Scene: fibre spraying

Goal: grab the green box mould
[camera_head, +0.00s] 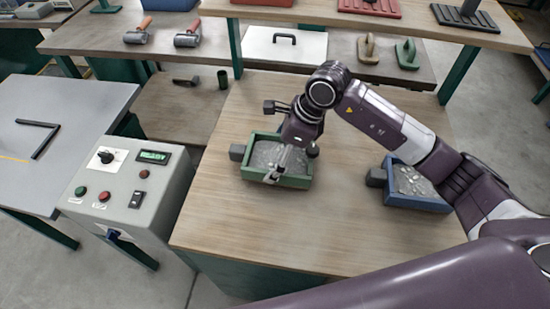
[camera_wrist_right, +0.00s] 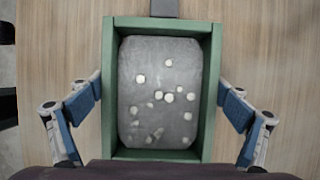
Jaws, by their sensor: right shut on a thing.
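The green box mould (camera_head: 296,181) sits on the wooden table, in front of the robot in the head view. It is an open box with green walls and a grey, pale-speckled filling. A dark block sticks out at its left side. My right gripper (camera_head: 275,178) is over the mould. In the right wrist view the mould (camera_wrist_right: 111,100) fills the middle, and the two fingers of my right gripper (camera_wrist_right: 164,112) stand on its left and right sides, shut on it. My left gripper is not in view.
A blue box mould (camera_head: 418,203) stands to the right on the same table (camera_head: 225,220). A control box (camera_head: 125,185) with buttons and a small display is at the left, beside a grey table (camera_head: 60,110). Shelves with rollers (camera_head: 188,36) and trowels are behind. The table front is clear.

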